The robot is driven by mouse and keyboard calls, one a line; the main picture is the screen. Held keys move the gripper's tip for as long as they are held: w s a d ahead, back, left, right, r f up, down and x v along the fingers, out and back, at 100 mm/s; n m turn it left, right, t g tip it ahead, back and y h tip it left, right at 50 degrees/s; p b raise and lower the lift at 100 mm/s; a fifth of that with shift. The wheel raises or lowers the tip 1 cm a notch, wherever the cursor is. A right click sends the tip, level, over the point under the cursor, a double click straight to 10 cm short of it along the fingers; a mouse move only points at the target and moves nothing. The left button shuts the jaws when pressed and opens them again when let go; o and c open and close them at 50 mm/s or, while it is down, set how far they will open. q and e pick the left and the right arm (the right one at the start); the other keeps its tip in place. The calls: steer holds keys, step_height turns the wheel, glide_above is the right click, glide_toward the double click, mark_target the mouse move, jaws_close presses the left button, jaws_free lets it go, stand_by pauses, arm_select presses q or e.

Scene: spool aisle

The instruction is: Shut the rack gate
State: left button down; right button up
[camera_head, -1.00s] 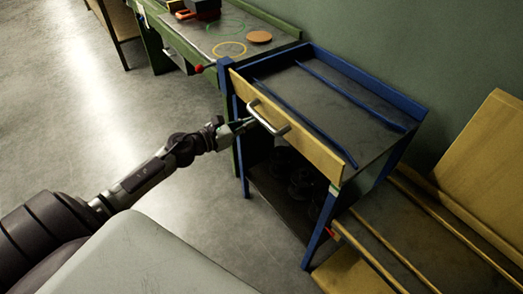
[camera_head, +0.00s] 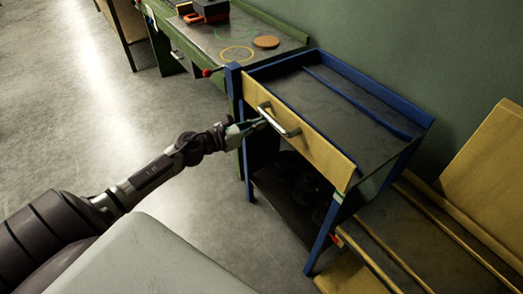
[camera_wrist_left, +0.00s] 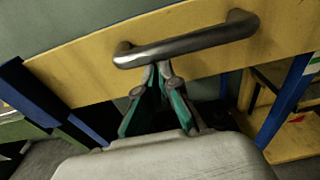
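The rack gate (camera_head: 315,145) is a yellow panel with a metal bar handle (camera_head: 279,119) across the front of a blue rack (camera_head: 408,115). Its upper edge is close to the blue rail behind it; I cannot tell whether it is fully closed. My left gripper (camera_head: 262,122) is at the handle's left part. In the left wrist view, the handle (camera_wrist_left: 190,46) crosses ahead of my left gripper (camera_wrist_left: 157,70). The two fingertips are together and meet the underside of the bar, not visibly wrapped around it. My right gripper is out of view.
A green bench (camera_head: 272,72) with an orange disc (camera_head: 266,42) and a red-and-black tool (camera_head: 206,14) adjoins the rack on the left. Yellow boards (camera_head: 490,160) stand to the right. Dark round items (camera_head: 305,190) lie on the lower shelf. The floor on the left is clear.

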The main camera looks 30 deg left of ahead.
arm_select(q)
steer(key=v, duration=1.2)
